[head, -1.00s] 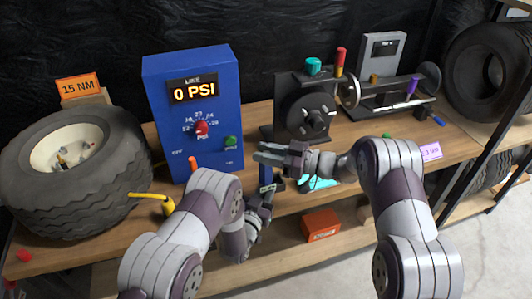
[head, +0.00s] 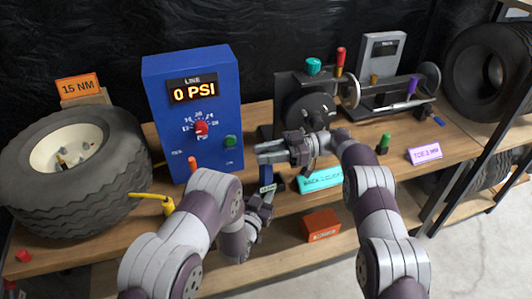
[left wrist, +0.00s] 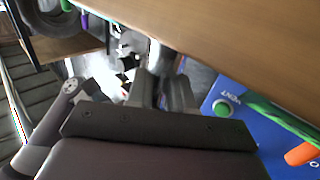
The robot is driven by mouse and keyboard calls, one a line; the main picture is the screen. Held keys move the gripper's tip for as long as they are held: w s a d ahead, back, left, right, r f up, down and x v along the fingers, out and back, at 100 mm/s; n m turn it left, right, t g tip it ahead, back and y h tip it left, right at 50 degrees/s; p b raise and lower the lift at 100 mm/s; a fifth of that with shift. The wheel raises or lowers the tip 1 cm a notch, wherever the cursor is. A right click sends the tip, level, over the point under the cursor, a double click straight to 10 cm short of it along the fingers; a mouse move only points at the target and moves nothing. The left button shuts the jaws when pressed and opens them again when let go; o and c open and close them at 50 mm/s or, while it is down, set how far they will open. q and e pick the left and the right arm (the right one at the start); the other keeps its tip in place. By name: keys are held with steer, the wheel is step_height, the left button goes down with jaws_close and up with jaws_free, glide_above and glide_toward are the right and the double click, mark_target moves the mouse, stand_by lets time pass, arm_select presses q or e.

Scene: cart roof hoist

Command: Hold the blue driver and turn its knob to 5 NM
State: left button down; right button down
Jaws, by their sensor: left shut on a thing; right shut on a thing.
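The blue driver (head: 265,172) stands roughly upright in front of the bench, right of the blue LINE box. My left gripper (head: 267,189) is shut on its lower part, with a small pale label at the jaws whose text I cannot read. My right gripper (head: 262,152) comes in from the right just above, its fingers pointing left and shut at the driver's top. The fingers hide the knob, so its setting cannot be read. In the left wrist view, my left gripper's fingers (left wrist: 162,92) show with a blurred grey shape between them; the driver is not clear there.
The blue LINE box (head: 190,110) reads 0 PSI, close left of the grippers. A tyre (head: 75,185) lies at the left. A black wheel stand (head: 305,105) is behind my right gripper. A cyan sign (head: 322,179) and an orange box (head: 321,225) are nearby.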

steer(key=shift+r, duration=0.1)
steer(key=c, duration=1)
jaws_free()
steer(key=shift+o, duration=0.2)
step_height(320, 180, up, 10)
steer(key=shift+s, duration=0.1)
